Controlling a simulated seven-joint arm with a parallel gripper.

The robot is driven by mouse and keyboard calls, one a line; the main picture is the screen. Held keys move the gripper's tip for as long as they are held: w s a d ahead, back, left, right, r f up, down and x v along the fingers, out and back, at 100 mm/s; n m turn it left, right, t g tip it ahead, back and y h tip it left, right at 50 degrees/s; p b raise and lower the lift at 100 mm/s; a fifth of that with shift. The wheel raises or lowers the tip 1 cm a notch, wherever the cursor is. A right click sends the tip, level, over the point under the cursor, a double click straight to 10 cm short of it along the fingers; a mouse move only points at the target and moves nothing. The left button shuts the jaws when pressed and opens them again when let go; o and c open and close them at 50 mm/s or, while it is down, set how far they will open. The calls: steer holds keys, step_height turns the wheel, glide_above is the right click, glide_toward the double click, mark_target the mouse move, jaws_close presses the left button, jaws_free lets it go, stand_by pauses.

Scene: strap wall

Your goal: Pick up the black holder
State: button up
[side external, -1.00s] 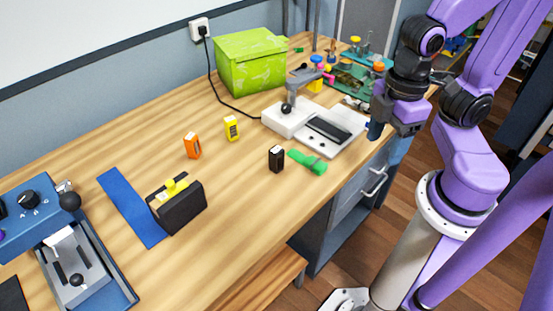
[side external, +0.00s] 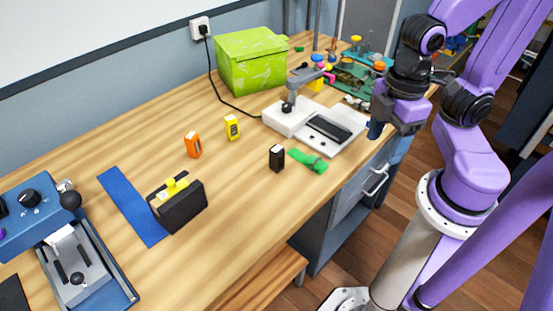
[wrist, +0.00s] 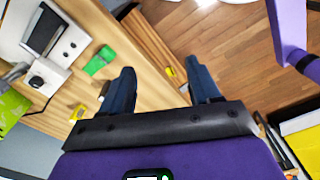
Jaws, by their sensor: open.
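Two black things could be the holder, and I cannot tell which is meant. A small upright black block (side external: 276,158) stands on the bench beside a green strap piece (side external: 315,163). A larger black box (side external: 180,210) with a yellow piece on top stands further left, at the edge of a blue strip. My gripper (side external: 376,130) is open and empty, right of both, by the bench's right edge beside the white device. In the wrist view my gripper (wrist: 160,88) shows two blue fingers spread apart with nothing between them. The green piece (wrist: 99,61) lies left of them; neither black thing shows clearly there.
Small orange (side external: 193,145) and yellow (side external: 232,127) blocks stand behind. A white device (side external: 315,125) with a raised arm and a green box (side external: 250,60) are at the back. A blue machine (side external: 75,250) is at the left. The front middle of the bench is clear.

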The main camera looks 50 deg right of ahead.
steer(key=w+a+n, duration=0.3)
steer(key=w+a, duration=0.2)
steer(key=w, duration=0.8)
steer(key=n, duration=0.2)
glide_toward(277, 149)
steer(key=f, duration=0.7)
steer(key=shift+w+a+f, duration=0.1)
steer(key=shift+w+f, duration=0.15)
steer(key=shift+w, duration=0.1)
steer(key=shift+s+f, duration=0.2)
steer(key=shift+f, duration=2.4)
steer(key=c, duration=1.1)
